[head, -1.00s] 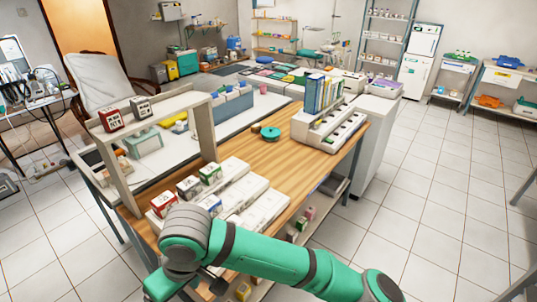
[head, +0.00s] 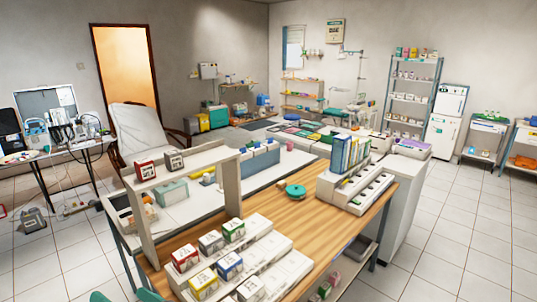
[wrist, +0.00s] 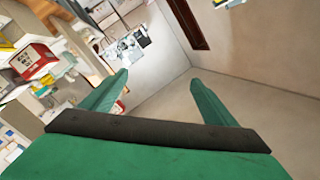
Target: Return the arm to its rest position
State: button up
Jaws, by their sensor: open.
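My gripper (wrist: 160,92) shows in the wrist view with its two green fingers spread wide and nothing between them. In the wrist view it points past the furniture toward a bare wall and the floor, and the picture is tilted. In the head view only small green parts of my arm (head: 140,296) show at the bottom edge; the gripper itself cannot be made out there. The rest of the arm is out of view.
A wooden table (head: 310,215) holds a white stepped rack (head: 285,268) with small boxes, a turquoise round item (head: 293,190) and a book rack (head: 355,198). A shelf frame (head: 143,225) stands at its left. Tiled floor (head: 455,230) is open on the right.

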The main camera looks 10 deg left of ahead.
jog(key=s+d+f+m+t+h, duration=0.2)
jog(key=d+f+m+t+h, duration=0.85)
jog(key=d+f, duration=0.75)
jog(key=s+d+f+n+g+h, duration=0.1)
jog(key=s+d+f+n+h, duration=0.1)
jog(key=s+d, duration=0.6)
jog(key=s+d+f+n+h, duration=0.3)
jog(key=s+d, duration=0.5)
jog(key=s, duration=0.7)
notch_tip(320, 180, down, 2)
jog(key=shift+s+f+g+h, duration=0.15)
jog(key=shift+f+g+h, duration=0.05)
jog(key=shift+g+h, duration=0.2)
